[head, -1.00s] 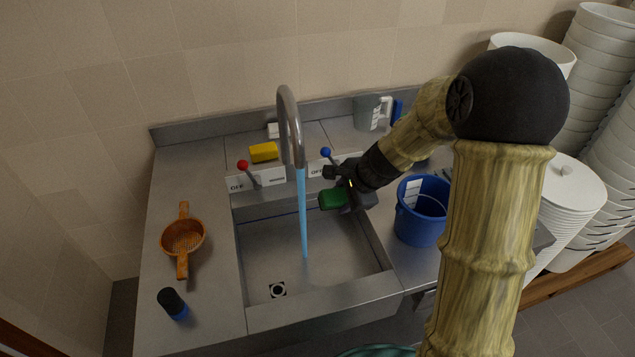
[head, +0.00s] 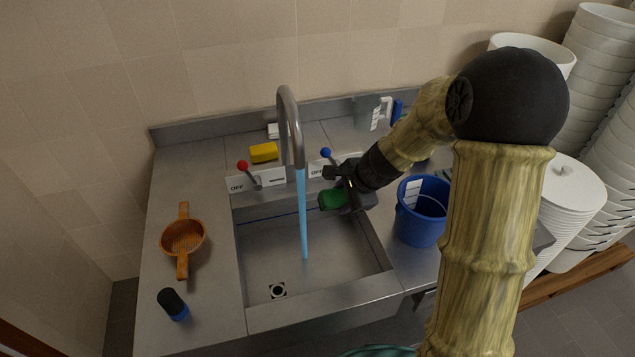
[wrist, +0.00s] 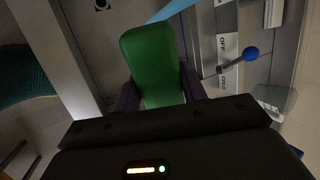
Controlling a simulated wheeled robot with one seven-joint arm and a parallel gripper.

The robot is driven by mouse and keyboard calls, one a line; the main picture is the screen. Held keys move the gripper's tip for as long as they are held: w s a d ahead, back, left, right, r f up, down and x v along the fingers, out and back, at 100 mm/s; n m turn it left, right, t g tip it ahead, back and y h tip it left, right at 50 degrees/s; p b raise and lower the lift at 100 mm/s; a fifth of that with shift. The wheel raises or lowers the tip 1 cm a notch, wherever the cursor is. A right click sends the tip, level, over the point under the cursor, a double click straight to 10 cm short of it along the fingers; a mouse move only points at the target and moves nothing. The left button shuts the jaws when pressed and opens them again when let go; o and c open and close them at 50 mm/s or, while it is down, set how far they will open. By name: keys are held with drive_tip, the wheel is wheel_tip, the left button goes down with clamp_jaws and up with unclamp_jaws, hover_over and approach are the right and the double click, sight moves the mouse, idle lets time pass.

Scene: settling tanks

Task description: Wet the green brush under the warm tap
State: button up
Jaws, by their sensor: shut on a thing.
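The green brush (head: 332,199) is held in my gripper (head: 343,191), over the right back part of the sink (head: 262,262). In the wrist view the green brush (wrist: 152,62) sits between the shut fingers. The curved tap (head: 288,120) pours a blue stream (head: 303,215) into the sink. The brush is just right of the stream, apart from it in the head view. A red-knobbed lever (head: 250,172) leans left beside an OFF label. A blue-knobbed lever (head: 328,156) stands behind my gripper; the wrist view shows its knob (wrist: 251,53) and labels OFF and COLD.
Left of the sink lie an orange strainer (head: 183,238) and a dark blue-ended cylinder (head: 173,303). A yellow sponge (head: 264,152) is behind the levers. A blue bucket (head: 421,212) and a grey jug (head: 368,112) stand right. White tubs (head: 600,60) are stacked far right.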

drive_tip(key=s+d+r+p, duration=0.1)
drive_tip(key=s+d+r, duration=0.2)
drive_tip(key=r, duration=0.1)
drive_tip(key=shift+s+d, duration=0.25)
drive_tip(key=shift+d, duration=0.1)
idle(0.4)
idle(0.7)
